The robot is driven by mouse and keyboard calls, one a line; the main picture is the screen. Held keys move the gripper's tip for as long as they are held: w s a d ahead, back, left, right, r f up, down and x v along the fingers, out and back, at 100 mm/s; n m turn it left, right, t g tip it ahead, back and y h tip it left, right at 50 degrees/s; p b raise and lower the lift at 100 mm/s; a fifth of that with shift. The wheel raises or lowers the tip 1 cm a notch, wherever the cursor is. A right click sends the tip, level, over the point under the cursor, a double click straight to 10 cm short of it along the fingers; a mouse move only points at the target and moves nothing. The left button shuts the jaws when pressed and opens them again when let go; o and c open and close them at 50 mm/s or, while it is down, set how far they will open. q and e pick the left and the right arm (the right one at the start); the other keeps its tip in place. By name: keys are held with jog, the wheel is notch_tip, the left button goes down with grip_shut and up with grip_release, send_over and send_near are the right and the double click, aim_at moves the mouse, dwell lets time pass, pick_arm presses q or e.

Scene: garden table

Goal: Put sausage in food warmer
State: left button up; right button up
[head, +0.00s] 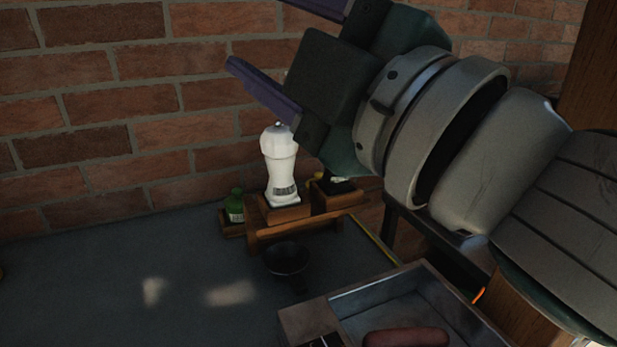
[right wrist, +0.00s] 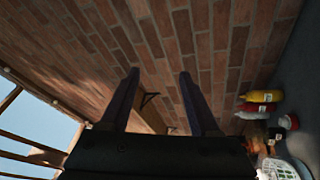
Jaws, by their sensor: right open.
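A reddish-brown sausage (head: 406,337) lies inside the metal-walled food warmer (head: 376,287) at the bottom of the head view. The lower part of both is cut off by the frame edge. My right gripper (head: 258,30) is raised high above the table, to the upper left of the warmer, its purple fingers spread toward the brick wall. In the right wrist view the fingers (right wrist: 159,74) are apart with nothing between them. My left gripper is in neither view.
A white pepper-mill-shaped bottle (head: 279,165) stands on a small wooden rack (head: 300,228) by the wall, beside a green bottle (head: 235,206). A dark bowl (head: 287,258) sits in front. The table (head: 120,270) is clear at left. A yellow bottle (right wrist: 262,96) shows in the wrist view.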

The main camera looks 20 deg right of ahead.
jog(key=s+d+f+m+g+h, duration=0.4)
jog(key=d+f+m, duration=0.25)
jog(key=f, duration=0.25)
jog(key=s+d+f+m+g+h, duration=0.45)
jog(key=f+m, duration=0.25)
jog(key=f, duration=0.2)
jog(key=s+f+m+g, duration=0.1)
jog(key=s+f+g, duration=0.2)
jog(key=s, duration=0.3)
jog(key=s+f+m+g+y, duration=0.1)
jog(key=s+f+m+g, duration=0.1)
jog(key=s+f+g, duration=0.2)
jog(key=s+f, duration=0.1)
jog(key=s, duration=0.2)
jog(key=shift+s, duration=0.3)
jog(key=shift+g, duration=0.25)
